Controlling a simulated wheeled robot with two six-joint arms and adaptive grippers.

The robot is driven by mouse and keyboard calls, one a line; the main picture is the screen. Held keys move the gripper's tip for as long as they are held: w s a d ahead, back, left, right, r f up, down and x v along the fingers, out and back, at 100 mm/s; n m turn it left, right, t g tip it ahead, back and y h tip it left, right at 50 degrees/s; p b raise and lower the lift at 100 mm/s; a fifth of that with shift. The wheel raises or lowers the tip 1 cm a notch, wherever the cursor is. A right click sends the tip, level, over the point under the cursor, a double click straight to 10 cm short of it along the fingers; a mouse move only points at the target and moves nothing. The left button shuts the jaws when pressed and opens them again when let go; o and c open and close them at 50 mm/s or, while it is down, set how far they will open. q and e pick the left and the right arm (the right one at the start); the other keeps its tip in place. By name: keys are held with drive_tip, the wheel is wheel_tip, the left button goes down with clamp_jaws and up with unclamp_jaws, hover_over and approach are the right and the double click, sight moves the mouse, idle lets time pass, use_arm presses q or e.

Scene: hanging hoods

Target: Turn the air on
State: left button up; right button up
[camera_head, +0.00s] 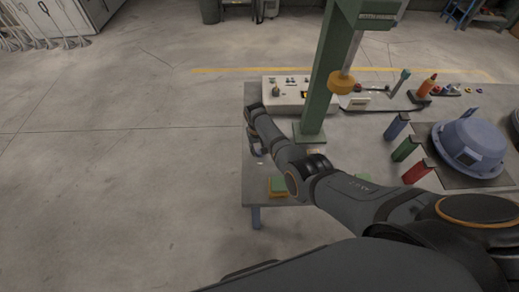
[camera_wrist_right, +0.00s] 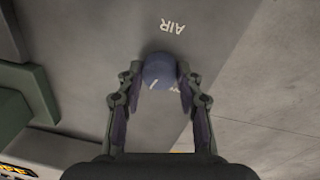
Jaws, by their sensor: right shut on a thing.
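A dark blue round knob (camera_wrist_right: 159,70) shows in the right wrist view on a grey table surface, with a white mark on its face. The white label AIR (camera_wrist_right: 172,26) is beside it, upside down in this view. My right gripper (camera_wrist_right: 160,78) is shut on the knob, one finger on each side. In the head view my right gripper (camera_head: 257,146) is at the left edge of the table (camera_head: 258,190), and the knob is hard to make out there. My left gripper is not in view.
A green post (camera_head: 325,85) stands on the table near my right gripper. A control box (camera_head: 285,92) is behind it. Red, green and blue blocks (camera_head: 405,150) and a blue domed housing (camera_head: 468,145) are to the right. Open floor lies left of the table.

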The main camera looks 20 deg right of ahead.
sight(258, 150)
drive_tip(key=m, duration=0.4)
drive_tip(key=shift+m, duration=0.3)
idle(0.4)
drive_tip(key=o, duration=1.2)
drive_tip(key=r, duration=1.2)
drive_tip(key=shift+w+a, duration=0.2)
drive_tip(key=shift+a, duration=0.1)
